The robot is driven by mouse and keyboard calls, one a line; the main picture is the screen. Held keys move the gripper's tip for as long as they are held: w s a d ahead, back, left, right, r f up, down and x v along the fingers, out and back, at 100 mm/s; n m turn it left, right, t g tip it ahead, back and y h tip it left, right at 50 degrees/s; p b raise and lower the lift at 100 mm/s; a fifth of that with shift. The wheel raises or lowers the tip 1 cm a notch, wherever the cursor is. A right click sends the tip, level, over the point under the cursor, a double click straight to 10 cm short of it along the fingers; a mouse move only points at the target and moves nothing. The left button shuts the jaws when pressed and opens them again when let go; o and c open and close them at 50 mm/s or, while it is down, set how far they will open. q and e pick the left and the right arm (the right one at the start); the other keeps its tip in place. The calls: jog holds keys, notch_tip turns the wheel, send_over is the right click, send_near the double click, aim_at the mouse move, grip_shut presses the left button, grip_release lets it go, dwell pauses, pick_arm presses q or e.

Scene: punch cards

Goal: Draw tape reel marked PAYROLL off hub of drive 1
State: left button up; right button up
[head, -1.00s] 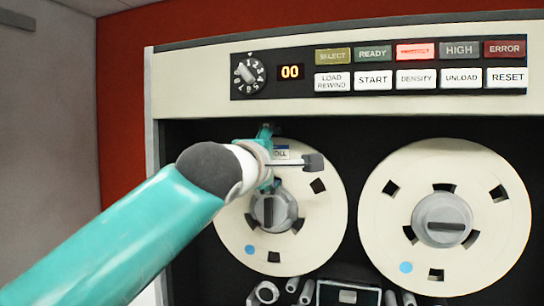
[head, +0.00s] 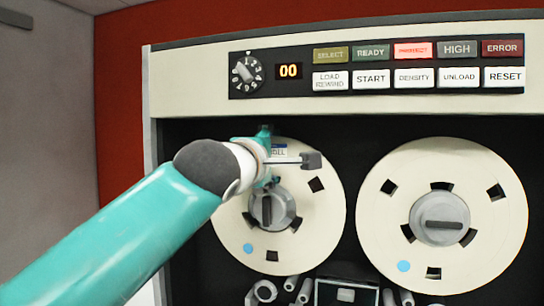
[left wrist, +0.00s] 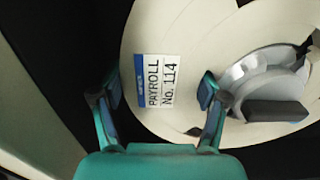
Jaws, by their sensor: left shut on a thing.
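The PAYROLL reel (head: 321,215) is a cream disc on the left hub (head: 268,208) of the tape drive, with a blue dot low on its face. Its label (left wrist: 155,82) reads "PAYROLL No. 114" in the left wrist view. My left gripper (head: 266,157) is shut on the reel near its upper left rim, one finger (left wrist: 105,110) at the outer edge and the other (left wrist: 208,105) beside the hub, with the label between them. My arm hides part of the reel's left side. The reel still surrounds the grey hub. My right gripper is not in view.
A second cream reel (head: 485,215) sits on the right hub (head: 440,220). A control panel (head: 380,65) with lit buttons and a "00" display runs above. Rollers and a dark head block (head: 345,293) lie below the reels. The cabinet frame (head: 152,120) borders the left.

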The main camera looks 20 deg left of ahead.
pick_arm(q)
jog(key=shift+r, duration=0.2)
dwell(0.3)
jog(key=shift+s, duration=0.25)
jog(key=shift+s+b, duration=0.3)
jog(key=shift+b, duration=0.05)
jog(key=shift+s+a+b, duration=0.1)
jog(key=shift+s+b, duration=0.8)
jog(key=shift+s, duration=0.35)
jog(key=shift+s+a+b, duration=0.1)
jog(key=shift+s+b, duration=1.15)
jog(key=shift+s, duration=0.75)
jog(key=s+b, duration=0.4)
jog(key=s, duration=0.7)
jog(key=shift+a+b, duration=0.2)
jog(key=shift+b, duration=0.1)
jog(key=shift+w, duration=0.2)
